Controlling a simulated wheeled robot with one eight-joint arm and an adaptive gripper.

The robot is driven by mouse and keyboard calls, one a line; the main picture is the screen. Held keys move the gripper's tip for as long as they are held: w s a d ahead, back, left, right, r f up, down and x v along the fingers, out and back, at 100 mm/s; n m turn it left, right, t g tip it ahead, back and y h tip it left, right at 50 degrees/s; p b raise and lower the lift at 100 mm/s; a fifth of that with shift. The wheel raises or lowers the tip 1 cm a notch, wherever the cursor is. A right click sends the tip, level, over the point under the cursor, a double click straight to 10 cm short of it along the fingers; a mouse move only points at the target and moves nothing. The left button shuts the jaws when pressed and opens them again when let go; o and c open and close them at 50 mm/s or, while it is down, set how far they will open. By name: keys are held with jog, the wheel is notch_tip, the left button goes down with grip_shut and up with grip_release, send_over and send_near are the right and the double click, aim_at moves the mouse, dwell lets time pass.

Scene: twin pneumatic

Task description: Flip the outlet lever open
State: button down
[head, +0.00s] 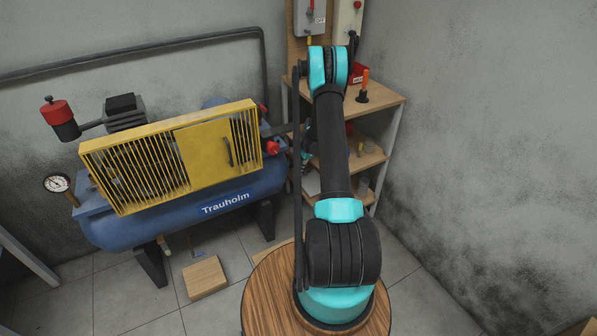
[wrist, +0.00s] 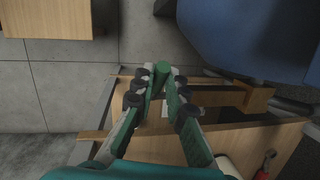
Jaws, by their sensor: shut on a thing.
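In the wrist view my gripper (wrist: 161,85) has its two green fingers drawn together at the tips. The blue tank (wrist: 250,35) of the compressor fills the upper right. In the head view the compressor tank (head: 185,220) stands at left. My arm hides most of the gripper and the lever there.
A wooden shelf (head: 385,105) stands behind my arm in the corner; its boards lie below the fingers in the wrist view (wrist: 225,140). A red knob (head: 272,148) is at the tank's right end. A wooden block (head: 205,277) lies on the tiled floor.

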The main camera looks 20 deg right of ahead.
jog(key=shift+d+r+y, duration=0.1)
jog(key=shift+d+y, duration=0.05)
jog(key=shift+y, duration=0.25)
jog(key=c, duration=1.5)
grip_release()
jog(key=shift+c, duration=0.2)
